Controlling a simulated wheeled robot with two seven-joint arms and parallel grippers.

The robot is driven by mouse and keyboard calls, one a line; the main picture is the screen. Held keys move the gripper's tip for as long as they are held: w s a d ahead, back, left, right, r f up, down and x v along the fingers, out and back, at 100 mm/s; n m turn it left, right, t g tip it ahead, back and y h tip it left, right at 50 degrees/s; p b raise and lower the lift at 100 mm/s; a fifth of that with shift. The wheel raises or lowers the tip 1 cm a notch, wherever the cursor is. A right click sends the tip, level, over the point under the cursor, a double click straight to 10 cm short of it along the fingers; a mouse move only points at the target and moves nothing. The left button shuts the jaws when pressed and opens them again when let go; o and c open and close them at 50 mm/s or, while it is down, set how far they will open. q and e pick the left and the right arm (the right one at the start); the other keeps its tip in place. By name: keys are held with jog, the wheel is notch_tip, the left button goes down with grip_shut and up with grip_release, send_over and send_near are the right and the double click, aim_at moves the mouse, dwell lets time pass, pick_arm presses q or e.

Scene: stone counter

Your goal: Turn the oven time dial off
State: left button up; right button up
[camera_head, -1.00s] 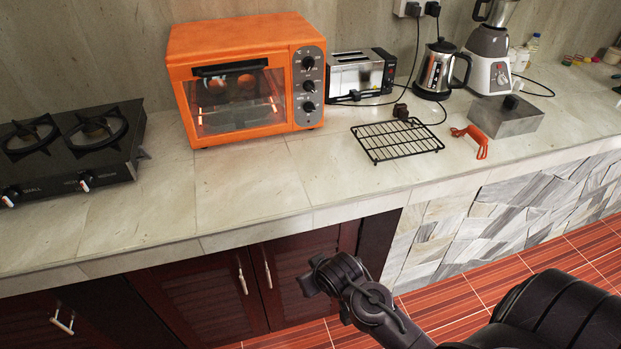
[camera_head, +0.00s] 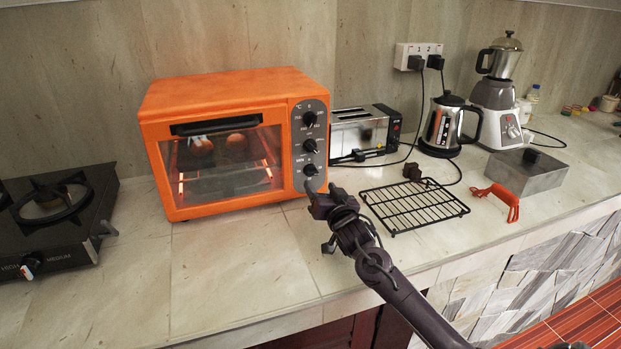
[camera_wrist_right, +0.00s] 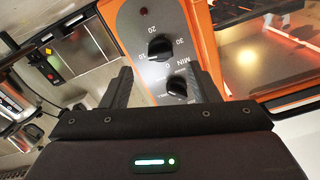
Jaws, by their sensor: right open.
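The orange oven (camera_head: 215,90) stands on the counter, its heating elements glowing behind the window. Its grey panel has three dials in a column. The time dial (camera_head: 310,169) is the lowest; in the right wrist view the time dial (camera_wrist_right: 160,48), marked with minutes, shows beyond my fingers, its pointer line near 10. The middle dial (camera_wrist_right: 177,86) lies nearer, between the fingers. My right gripper (camera_head: 319,200) is in front of the panel's lower end, just below the time dial; in the wrist view its fingers are apart with nothing between them. My left gripper is out of view.
A toaster (camera_head: 360,133) stands right of the oven, with a kettle (camera_head: 442,125) and a blender (camera_head: 495,105) beyond. A wire rack (camera_head: 414,206) lies right of my right arm. A stove (camera_head: 55,230) is at the left. The counter before the oven is clear.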

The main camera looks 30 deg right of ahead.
aim_at(312, 175)
jog(key=x, duration=0.2)
jog(key=shift+w+d+r, duration=0.1)
jog(key=shift+w, duration=0.3)
jog(key=shift+x, duration=1.2)
jog(key=shift+w+p, duration=0.3)
jog(key=shift+w, duration=0.05)
jog(key=shift+w+d, duration=0.15)
jog(key=shift+w, duration=0.25)
jog(key=c, duration=0.5)
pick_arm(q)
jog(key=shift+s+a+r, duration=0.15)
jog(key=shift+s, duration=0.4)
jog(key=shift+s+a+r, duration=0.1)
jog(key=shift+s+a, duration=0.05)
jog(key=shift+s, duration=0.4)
pick_arm(e)
jog(key=c, duration=0.5)
